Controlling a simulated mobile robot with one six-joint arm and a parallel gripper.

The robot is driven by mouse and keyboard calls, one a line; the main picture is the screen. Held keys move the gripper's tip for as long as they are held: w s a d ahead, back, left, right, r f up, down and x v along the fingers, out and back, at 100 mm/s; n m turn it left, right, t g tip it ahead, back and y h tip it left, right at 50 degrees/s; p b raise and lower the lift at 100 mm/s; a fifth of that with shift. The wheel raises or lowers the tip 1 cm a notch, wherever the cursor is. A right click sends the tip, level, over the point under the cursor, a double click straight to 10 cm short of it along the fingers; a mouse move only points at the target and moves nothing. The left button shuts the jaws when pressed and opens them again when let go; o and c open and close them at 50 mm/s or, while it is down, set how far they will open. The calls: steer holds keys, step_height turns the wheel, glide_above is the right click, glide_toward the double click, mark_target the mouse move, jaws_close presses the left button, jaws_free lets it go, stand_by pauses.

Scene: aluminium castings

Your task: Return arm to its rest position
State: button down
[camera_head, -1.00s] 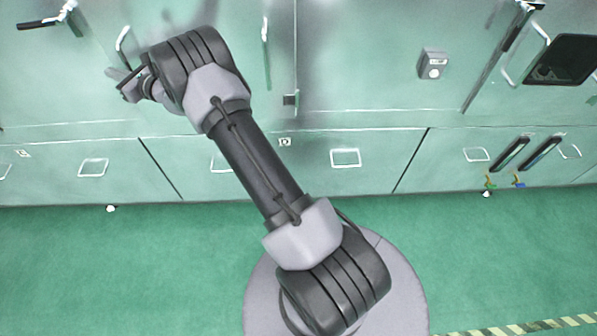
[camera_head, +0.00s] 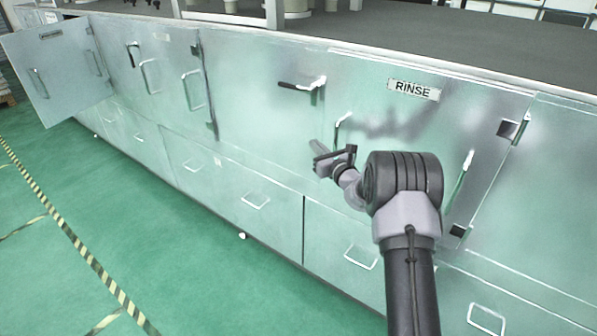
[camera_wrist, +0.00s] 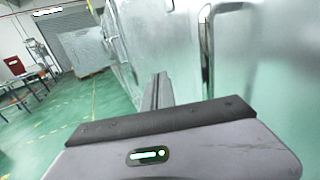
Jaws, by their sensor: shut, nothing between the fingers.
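My gripper (camera_head: 318,147) is at the end of my arm, in front of the metal cabinet front in the head view. It points left and a little up, close to the door marked RINSE (camera_head: 413,89) and just below that door's left handle (camera_head: 341,128). In the wrist view my gripper's fingers (camera_wrist: 159,90) are together with nothing between them. The cabinet face runs close along their right side, with an upright handle (camera_wrist: 207,50) near them. I cannot tell whether the fingers touch the cabinet.
A cabinet door (camera_head: 62,70) stands open at the far left. A black lever handle (camera_head: 302,85) sticks out left of the RINSE sign. Drawers with wire pulls (camera_head: 255,201) line the lower front. The green floor (camera_head: 190,270) at lower left is clear, with striped tape.

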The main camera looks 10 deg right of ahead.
steer(key=s+a+r+n+g+y, duration=0.2)
steer(key=s+a+r+n+y, duration=0.15)
steer(key=s+a, duration=0.4)
steer(key=s+a+r+n+g+y, duration=0.25)
steer(key=s+a+r+n, duration=0.25)
steer(key=a, duration=0.6)
steer(key=s+a+r+n+g+y+b, duration=0.1)
steer(key=s+a+r+n+g, duration=0.15)
steer(key=s+a+n, duration=0.4)
steer(key=s+a+r+n+g+y+b, duration=0.1)
steer(key=s+a+r+n+g, duration=0.15)
steer(key=s, duration=0.75)
steer(key=s+d+f+n+g+h+b, duration=0.15)
steer(key=s+n, duration=0.25)
steer(key=s, duration=0.4)
steer(key=s+d+f+n+g+h, duration=0.1)
steer(key=s+f+n+g+h, duration=0.15)
steer(key=s, duration=0.55)
steer(key=s+d+f+n+t+h, duration=0.1)
steer(key=s+d+f+n+h, duration=0.1)
steer(key=s+d+h, duration=0.1)
steer(key=s+d+f+n+h, duration=0.1)
steer(key=s+d+n+h, duration=0.1)
steer(key=d, duration=0.4)
steer(key=shift+s+d+f+n+t+h+b, duration=0.25)
steer(key=shift+s+f+n+t+h+b, duration=0.25)
steer(key=shift+s, duration=0.45)
steer(key=shift+r, duration=0.25)
